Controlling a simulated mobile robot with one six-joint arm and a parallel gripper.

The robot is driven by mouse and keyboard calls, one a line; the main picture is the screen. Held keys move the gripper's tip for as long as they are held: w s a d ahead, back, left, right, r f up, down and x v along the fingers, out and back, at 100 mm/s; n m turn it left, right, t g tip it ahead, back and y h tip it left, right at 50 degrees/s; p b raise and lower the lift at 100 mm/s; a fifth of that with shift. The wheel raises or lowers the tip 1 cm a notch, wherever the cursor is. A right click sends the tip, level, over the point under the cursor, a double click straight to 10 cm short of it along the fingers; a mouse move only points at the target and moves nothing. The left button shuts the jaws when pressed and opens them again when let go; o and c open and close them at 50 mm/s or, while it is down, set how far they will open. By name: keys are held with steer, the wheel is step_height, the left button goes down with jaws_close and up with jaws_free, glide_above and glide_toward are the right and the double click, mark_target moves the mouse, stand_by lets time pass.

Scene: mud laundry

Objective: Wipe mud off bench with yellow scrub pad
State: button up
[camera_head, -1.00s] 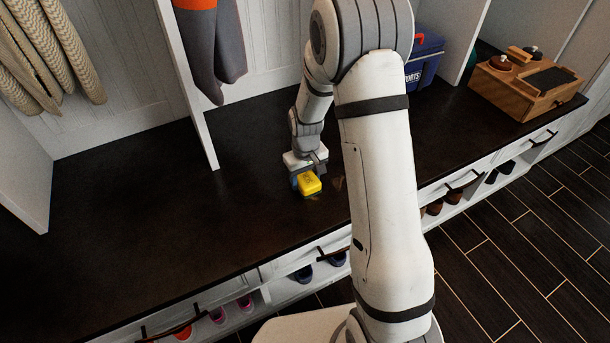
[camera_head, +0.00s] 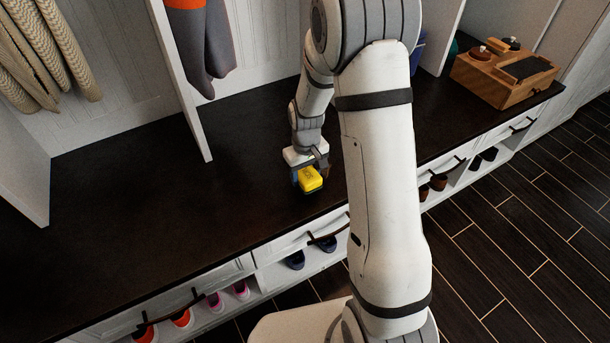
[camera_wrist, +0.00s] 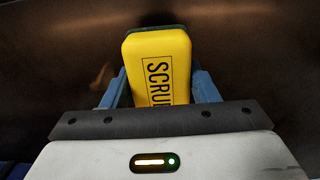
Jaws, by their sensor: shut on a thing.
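The yellow scrub pad (camera_head: 310,180) is a small block with dark lettering, and it also shows in the wrist view (camera_wrist: 158,62). My gripper (camera_head: 308,182) is shut on it, with blue fingers on either side of the pad in the wrist view (camera_wrist: 160,90). The pad is at the dark bench top (camera_head: 150,210), near its front edge; I cannot tell whether it touches the surface. Faint brownish patches show on the dark surface in the wrist view. I cannot clearly make out mud on the bench in the head view.
A wooden box (camera_head: 505,75) with brushes stands at the bench's right end. A blue container (camera_head: 417,52) is partly hidden behind my arm. A white divider (camera_head: 188,85) meets the bench near grey hanging clothing (camera_head: 200,50). Shoes (camera_head: 240,289) sit in cubbies below. The bench's left part is clear.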

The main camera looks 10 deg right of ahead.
mark_target(306, 171)
steer(key=shift+r+p, duration=1.55)
steer(key=shift+r, duration=0.85)
steer(key=shift+w, duration=0.1)
